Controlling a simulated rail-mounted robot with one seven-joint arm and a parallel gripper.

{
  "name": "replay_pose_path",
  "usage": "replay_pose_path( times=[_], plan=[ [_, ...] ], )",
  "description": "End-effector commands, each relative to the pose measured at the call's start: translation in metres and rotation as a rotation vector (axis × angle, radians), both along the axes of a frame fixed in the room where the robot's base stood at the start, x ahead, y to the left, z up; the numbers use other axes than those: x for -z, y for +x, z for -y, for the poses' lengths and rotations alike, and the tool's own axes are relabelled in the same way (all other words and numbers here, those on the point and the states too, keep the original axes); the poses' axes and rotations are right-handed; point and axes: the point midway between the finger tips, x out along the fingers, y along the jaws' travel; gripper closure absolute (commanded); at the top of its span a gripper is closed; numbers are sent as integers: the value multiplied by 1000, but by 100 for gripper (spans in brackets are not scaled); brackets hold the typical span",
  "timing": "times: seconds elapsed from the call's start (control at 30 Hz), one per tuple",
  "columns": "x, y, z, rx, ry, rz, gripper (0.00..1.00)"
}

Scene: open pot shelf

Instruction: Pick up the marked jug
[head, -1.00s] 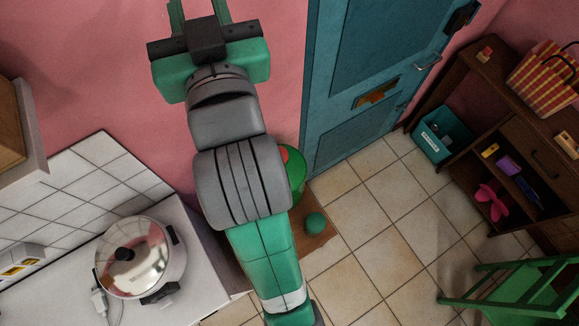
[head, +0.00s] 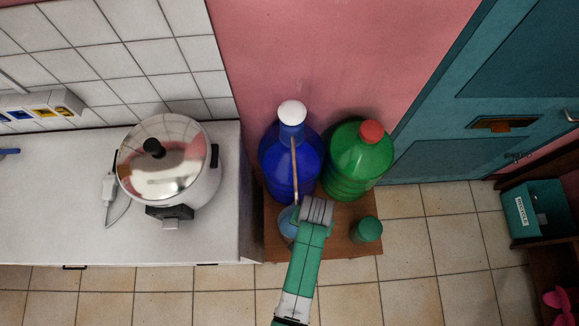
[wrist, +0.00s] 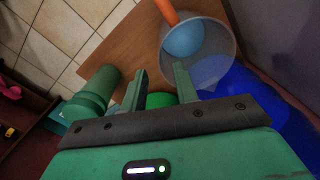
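No mark shows clearly on any jug, so I cannot tell which is the marked one. A large blue jug (head: 277,170) with a white cap stands on a brown board. A large green jug (head: 352,165) with a red cap stands to its right. In the wrist view, part of the blue jug (wrist: 245,88) shows at right, and a bit of green (wrist: 160,99) shows between the fingers. My gripper (wrist: 161,72) is open with nothing held between its fingertips.
A clear bucket (wrist: 205,70) with a light-blue inside and an orange stick stands in front of the blue jug. A small green container (head: 367,229) stands at the board's (head: 345,243) right. A counter with a lidded cooker (head: 185,175) is left. Tiled floor (head: 440,240) is free at right.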

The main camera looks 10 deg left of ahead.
Motion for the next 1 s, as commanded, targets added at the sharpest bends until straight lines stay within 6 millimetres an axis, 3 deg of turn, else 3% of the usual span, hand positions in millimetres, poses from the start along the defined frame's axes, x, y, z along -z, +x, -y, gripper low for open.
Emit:
replay_pose_path(
  times=[0.2, 0.33, 0.6, 0.87, 1.0],
  plan=[
    [23, 1, 0, -1, 0, 2, 70],
    [28, 1, 0, -1, 0, 4, 70],
    [73, 1, -1, -1, 0, 3, 70],
    [76, 1, -1, -1, 0, 6, 70],
    [76, 1, -1, -1, 0, 6, 94]
  ],
)
